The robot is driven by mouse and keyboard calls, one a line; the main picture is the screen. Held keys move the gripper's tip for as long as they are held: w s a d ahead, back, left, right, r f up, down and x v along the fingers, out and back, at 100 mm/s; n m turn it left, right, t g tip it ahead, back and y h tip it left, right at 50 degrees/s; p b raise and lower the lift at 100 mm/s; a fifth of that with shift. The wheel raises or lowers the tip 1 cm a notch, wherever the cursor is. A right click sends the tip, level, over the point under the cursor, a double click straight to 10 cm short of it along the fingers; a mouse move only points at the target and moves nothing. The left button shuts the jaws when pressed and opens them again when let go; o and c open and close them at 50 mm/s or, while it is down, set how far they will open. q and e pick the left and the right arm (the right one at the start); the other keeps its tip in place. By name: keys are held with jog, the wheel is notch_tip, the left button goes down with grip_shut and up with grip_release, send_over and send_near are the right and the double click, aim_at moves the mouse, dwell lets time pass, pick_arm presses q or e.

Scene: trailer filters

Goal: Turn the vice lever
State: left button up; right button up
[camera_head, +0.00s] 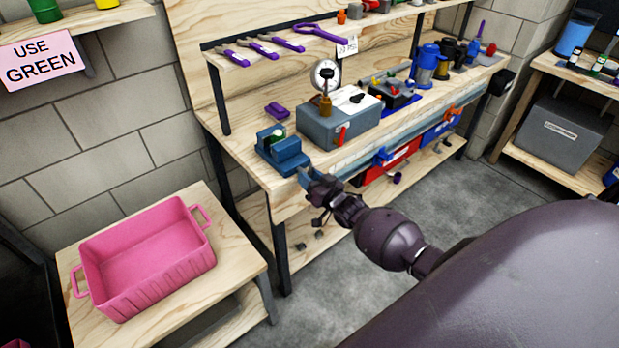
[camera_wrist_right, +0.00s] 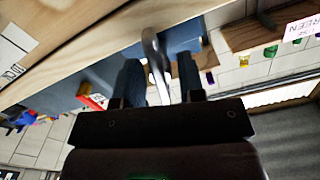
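The blue vice (camera_head: 283,155) is fixed at the near left corner of the wooden workbench (camera_head: 235,150), with a green thing (camera_head: 278,137) at its jaws. My right gripper (camera_head: 308,178) is at the vice's front side, just off the bench edge. In the right wrist view the grey metal vice lever (camera_wrist_right: 156,62) passes between the two fingers of my right gripper (camera_wrist_right: 160,75). The fingers stand apart, with a gap showing beside the lever. The blue vice body (camera_wrist_right: 183,40) shows behind. In the head view the lever is hidden or too small to tell. My left gripper is not in view.
A grey box (camera_head: 330,128) with a red handle and a dial gauge (camera_head: 325,74) stand right of the vice. Red (camera_head: 390,163) and blue bins (camera_head: 441,128) hang below the bench edge. A pink tray (camera_head: 150,265) sits on a low table at left. Grey floor is open at right.

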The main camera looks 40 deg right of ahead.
jog(key=s, duration=1)
jog(key=shift+s+d+p, duration=0.25)
jog(key=shift+d+p, duration=0.2)
jog(key=s+a+f+n+g+h, duration=0.1)
jog(key=s+a+g, duration=0.2)
jog(key=s+a, duration=0.3)
jog(key=s+a+f+n+g, duration=0.2)
jog(key=s+a, duration=0.4)
jog(key=s, duration=0.8)
jog(key=shift+a+g+h, duration=0.2)
jog(key=shift+g+h, duration=0.2)
jog(key=shift+g, duration=0.4)
